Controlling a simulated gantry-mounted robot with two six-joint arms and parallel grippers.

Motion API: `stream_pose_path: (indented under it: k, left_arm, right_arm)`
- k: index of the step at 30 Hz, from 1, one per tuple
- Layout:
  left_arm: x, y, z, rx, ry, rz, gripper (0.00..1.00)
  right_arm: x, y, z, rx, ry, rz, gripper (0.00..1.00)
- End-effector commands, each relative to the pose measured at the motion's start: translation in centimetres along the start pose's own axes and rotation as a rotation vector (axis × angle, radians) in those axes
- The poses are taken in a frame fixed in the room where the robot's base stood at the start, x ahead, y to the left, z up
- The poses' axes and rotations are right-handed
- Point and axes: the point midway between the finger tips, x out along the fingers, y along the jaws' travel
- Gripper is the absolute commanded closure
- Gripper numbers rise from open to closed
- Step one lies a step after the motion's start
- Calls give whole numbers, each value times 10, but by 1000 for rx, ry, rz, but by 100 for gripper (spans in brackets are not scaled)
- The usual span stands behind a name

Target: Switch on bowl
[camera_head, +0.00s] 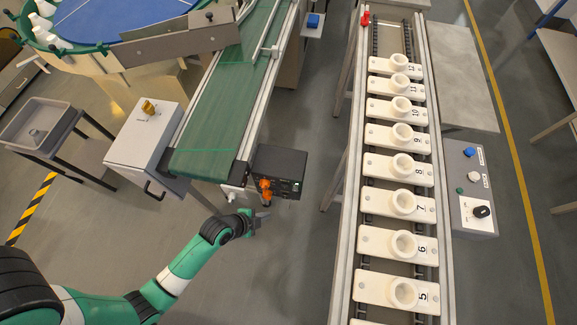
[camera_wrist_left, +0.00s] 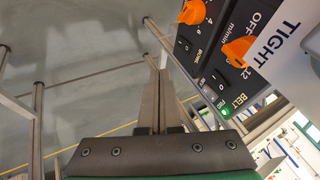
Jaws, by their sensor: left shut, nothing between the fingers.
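The black control box (camera_head: 287,165) stands at the near end of the green conveyor. In the left wrist view, the box (camera_wrist_left: 235,75) has two orange knobs, an upper one (camera_wrist_left: 193,12) and a lower one (camera_wrist_left: 237,50). A dark rocker switch marked 0 (camera_wrist_left: 183,44) sits beside the small BOWL label. Another rocker (camera_wrist_left: 221,94) sits by the BELT label, with green showing at its end. My left gripper (camera_head: 264,214) is shut and empty, just in front of the box; its fingertips (camera_wrist_left: 157,62) appear apart from the switches. The bowl feeder (camera_head: 100,30) is at the upper left.
The green conveyor belt (camera_head: 225,105) runs behind the box. A white cabinet with a yellow knob (camera_head: 147,125) stands left. A rail of numbered white sockets (camera_head: 403,202) and a grey button panel (camera_head: 466,185) are right. Open floor lies between conveyor and rail.

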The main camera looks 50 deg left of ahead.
Motion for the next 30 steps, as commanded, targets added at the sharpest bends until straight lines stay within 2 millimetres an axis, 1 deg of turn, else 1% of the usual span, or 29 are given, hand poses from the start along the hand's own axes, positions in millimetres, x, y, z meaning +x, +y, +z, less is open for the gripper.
stream_pose_path:
  k: [1, 13, 17, 20, 30]
  left_arm:
    - [9, 6, 7, -4, -4, 1, 100]
    - [9, 4, 7, -7, -4, -2, 100]
    - [17, 4, 7, -6, -3, -3, 100]
    - [32, 5, 8, -6, -3, -3, 100]
    - [107, 6, 10, -5, -3, -3, 100]
  right_arm:
    - [-9, 0, 8, 0, 1, 0, 0]
    - [-8, 0, 7, 0, 1, 0, 0]
    - [-12, 0, 11, 0, 1, 0, 0]
    - [-20, 0, 18, 0, 1, 0, 0]
    - [-57, 0, 52, 0, 0, 0, 0]
